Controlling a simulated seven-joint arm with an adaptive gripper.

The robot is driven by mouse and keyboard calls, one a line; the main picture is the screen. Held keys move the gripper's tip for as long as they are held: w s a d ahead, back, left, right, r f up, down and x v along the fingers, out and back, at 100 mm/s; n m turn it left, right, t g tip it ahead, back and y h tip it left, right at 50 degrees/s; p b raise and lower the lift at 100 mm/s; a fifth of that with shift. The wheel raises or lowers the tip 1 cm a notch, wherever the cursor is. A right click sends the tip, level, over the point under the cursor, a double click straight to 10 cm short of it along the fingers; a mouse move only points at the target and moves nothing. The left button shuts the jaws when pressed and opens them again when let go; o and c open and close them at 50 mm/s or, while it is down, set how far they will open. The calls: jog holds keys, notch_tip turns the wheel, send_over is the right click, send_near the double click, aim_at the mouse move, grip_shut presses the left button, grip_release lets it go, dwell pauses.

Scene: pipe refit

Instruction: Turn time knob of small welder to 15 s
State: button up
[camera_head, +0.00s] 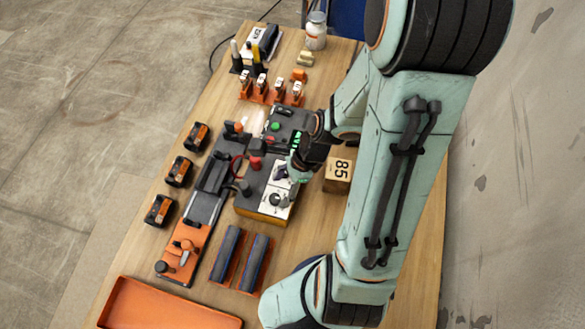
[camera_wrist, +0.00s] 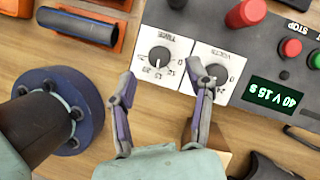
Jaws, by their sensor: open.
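The small welder (camera_wrist: 190,22) has a dark panel with two black knobs on white plates; it also shows in the head view (camera_head: 247,203). The time knob (camera_wrist: 159,57) is on the left in the wrist view, and the volts knob (camera_wrist: 218,71) is to its right. The lettering is upside down there. The green display (camera_wrist: 273,95) appears to read 40 V 15 s. My gripper (camera_wrist: 160,76) is open and empty, its fingertips to either side of the time knob's lower edge. The right fingertip lies between the two knobs. Contact cannot be told.
Red (camera_wrist: 290,47) and green buttons sit beside the display. Blue rolls in orange holders (camera_head: 240,258) and an orange tray (camera_head: 165,308) lie nearer. Several black-orange batteries (camera_head: 178,171) line the left.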

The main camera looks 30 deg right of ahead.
jog(key=v, duration=0.8)
jog(key=shift+r, duration=0.15)
